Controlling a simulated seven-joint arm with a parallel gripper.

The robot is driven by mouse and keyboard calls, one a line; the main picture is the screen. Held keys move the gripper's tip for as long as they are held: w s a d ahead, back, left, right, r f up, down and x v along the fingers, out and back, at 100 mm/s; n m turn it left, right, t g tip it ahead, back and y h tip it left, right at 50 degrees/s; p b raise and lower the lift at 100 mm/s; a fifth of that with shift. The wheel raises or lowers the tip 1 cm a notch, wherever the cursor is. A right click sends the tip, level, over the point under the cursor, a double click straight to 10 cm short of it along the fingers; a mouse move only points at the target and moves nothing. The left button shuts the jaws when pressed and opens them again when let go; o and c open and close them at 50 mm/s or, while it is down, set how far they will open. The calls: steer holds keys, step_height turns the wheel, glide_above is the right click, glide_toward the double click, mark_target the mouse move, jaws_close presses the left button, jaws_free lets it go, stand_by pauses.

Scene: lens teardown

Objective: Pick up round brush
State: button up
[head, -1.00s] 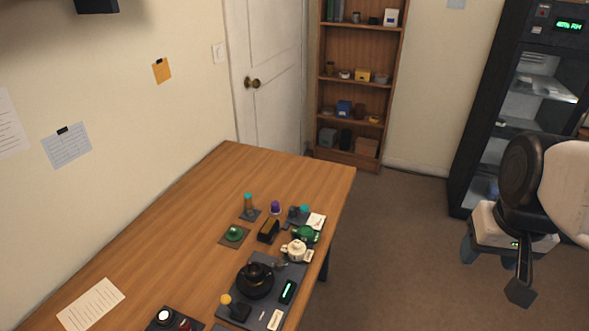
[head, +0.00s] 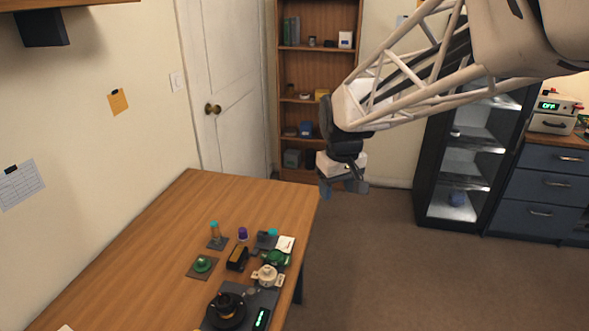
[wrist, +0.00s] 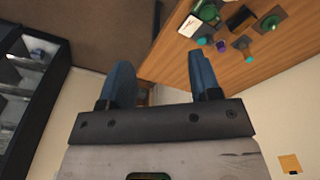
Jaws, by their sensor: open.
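My gripper (head: 344,188) is in the air off the table's right edge, in front of the bookshelf. In the wrist view its two blue fingers (wrist: 161,72) are wide apart with nothing between them. I cannot tell for sure which object is the round brush.
The wooden table (head: 130,265) is bare on its left. A green round part on a mat (head: 203,264), a black block (head: 237,257), a cream part (head: 267,275) and a black lens part (head: 226,307) crowd its right side. A dark cabinet (head: 430,180) stands behind.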

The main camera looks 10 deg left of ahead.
steer(key=w+a+f+n, duration=0.2)
steer(key=w+a+f, duration=0.15)
steer(key=a, duration=0.55)
steer(key=w+a+f+n, duration=0.2)
steer(key=w+a+f, duration=0.15)
steer(key=a, duration=0.55)
steer(key=n+g, duration=0.1)
steer(key=n, duration=0.2)
glide_above(213, 223)
step_height(213, 223, down, 12)
steer(key=shift+f, duration=1.25)
steer(key=shift+d+f, duration=0.1)
steer(key=shift+f, duration=2.55)
steer(key=c, duration=1)
